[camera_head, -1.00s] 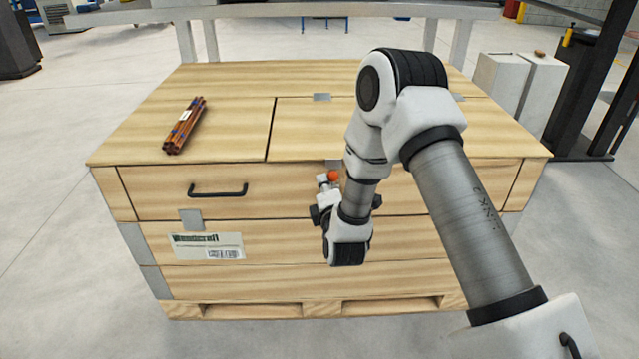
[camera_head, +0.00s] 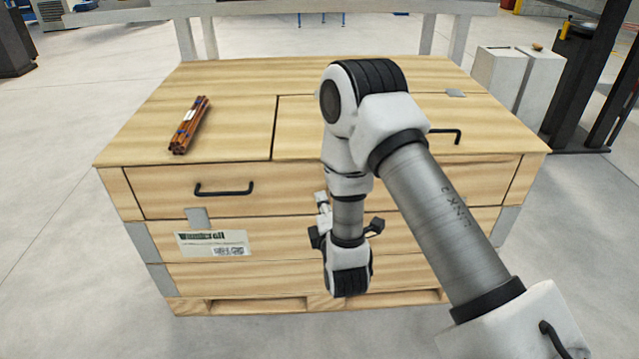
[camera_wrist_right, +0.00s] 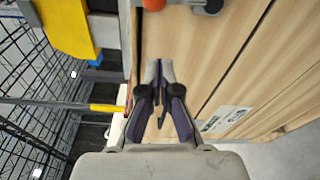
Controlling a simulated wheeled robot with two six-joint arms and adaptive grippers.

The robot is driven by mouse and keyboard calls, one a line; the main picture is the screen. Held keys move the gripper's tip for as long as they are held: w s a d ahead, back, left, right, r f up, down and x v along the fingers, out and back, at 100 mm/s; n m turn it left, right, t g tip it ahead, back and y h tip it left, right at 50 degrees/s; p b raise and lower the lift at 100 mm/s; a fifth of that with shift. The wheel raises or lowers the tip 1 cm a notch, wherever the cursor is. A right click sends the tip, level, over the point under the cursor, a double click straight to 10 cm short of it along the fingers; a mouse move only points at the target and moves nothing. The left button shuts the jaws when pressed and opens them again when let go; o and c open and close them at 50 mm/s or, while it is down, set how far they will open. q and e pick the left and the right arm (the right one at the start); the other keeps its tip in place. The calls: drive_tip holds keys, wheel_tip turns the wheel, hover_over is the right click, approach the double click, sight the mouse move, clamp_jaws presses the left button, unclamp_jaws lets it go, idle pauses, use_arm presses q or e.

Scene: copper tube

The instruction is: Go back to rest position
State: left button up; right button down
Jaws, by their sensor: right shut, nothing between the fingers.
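My right arm comes in from the lower right in the head view and bends down in front of the wooden crate (camera_head: 225,85). Its gripper is mostly hidden behind my wrist there. In the right wrist view my right gripper (camera_wrist_right: 158,66) is shut and empty, with the pale crate wood beyond its fingers. A bundle of copper tubes (camera_head: 190,125) lies on the left part of the crate top, well apart from my right arm. My left gripper is in neither view.
A black handle (camera_head: 224,188) is on the crate front, and another black handle (camera_head: 447,134) is on its right lid. Light grey boxes (camera_head: 522,80) stand behind right. Orange round parts (camera_wrist_right: 153,4) show at the wrist view's top edge. Floor left of the crate is clear.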

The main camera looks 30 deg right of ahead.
drive_tip(key=s+a+f+m+g+y, duration=0.1)
drive_tip(key=s+a+f+g+y, duration=0.2)
drive_tip(key=s+f, duration=0.45)
drive_tip(key=s+a+f+m+g+y, duration=0.1)
drive_tip(key=s+a+f+g, duration=0.35)
drive_tip(key=f, duration=0.65)
drive_tip(key=s+a+f+m+g+y, duration=0.2)
drive_tip(key=s+f+m+g, duration=0.3)
drive_tip(key=s, duration=0.4)
drive_tip(key=s+a+f+m+g+y, duration=0.1)
drive_tip(key=s+a+f+m+g, duration=0.1)
drive_tip(key=s+m+g, duration=0.4)
wheel_tip(320, 180, up, 21)
drive_tip(key=s+m+t+p, duration=0.2)
drive_tip(key=p, duration=1.9)
drive_tip(key=shift+s+m, duration=0.3)
drive_tip(key=shift+s, duration=0.1)
